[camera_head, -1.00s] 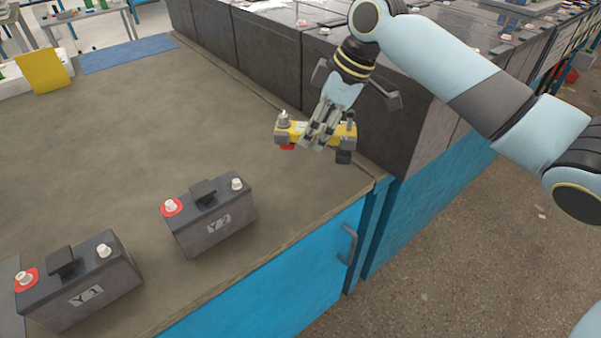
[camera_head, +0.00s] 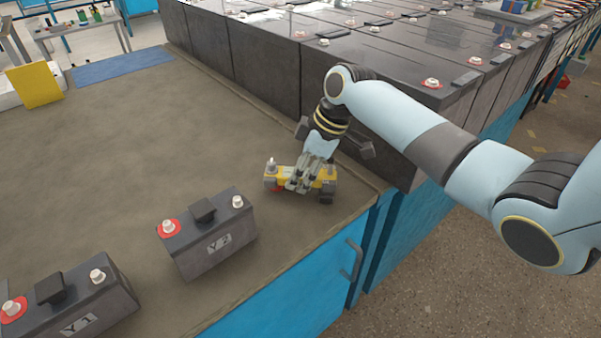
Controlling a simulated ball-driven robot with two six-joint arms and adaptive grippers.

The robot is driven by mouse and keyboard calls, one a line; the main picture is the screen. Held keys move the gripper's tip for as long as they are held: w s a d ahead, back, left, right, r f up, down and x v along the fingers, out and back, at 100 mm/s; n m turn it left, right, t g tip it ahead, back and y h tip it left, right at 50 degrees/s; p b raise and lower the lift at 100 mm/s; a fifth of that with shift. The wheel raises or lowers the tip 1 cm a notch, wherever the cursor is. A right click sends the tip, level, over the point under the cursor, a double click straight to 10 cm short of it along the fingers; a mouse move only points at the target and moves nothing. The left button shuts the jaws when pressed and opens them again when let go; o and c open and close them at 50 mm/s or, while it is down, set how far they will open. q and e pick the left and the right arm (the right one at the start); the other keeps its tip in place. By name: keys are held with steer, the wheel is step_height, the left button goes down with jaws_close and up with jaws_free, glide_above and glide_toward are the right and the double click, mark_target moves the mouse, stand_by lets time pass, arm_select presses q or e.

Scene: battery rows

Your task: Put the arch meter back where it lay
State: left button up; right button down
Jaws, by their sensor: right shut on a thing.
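The arch meter (camera_head: 321,173) is a yellow bar-shaped device with grey end blocks, a pale knob at its left end and a red part below. My right gripper (camera_head: 299,183) is shut on its middle from above. The meter is at the right part of the brown bench top (camera_head: 130,165), close to the bench's right corner. It looks low over the bench; I cannot tell whether it touches. The gripper fingers hide the middle of the meter. My left gripper is not in view.
Battery Y2 (camera_head: 222,245) stands left of and nearer than the meter, with battery Y1 (camera_head: 85,315) at the lower left. A row of large dark batteries (camera_head: 265,70) stands behind. The bench middle is clear.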

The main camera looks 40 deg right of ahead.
steer(key=c, duration=1.1)
jaws_free()
steer(key=shift+o, duration=1.4)
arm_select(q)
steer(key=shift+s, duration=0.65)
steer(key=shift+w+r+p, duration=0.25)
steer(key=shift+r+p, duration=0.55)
arm_select(e)
steer(key=v, duration=1.2)
steer(key=shift+s, duration=0.1)
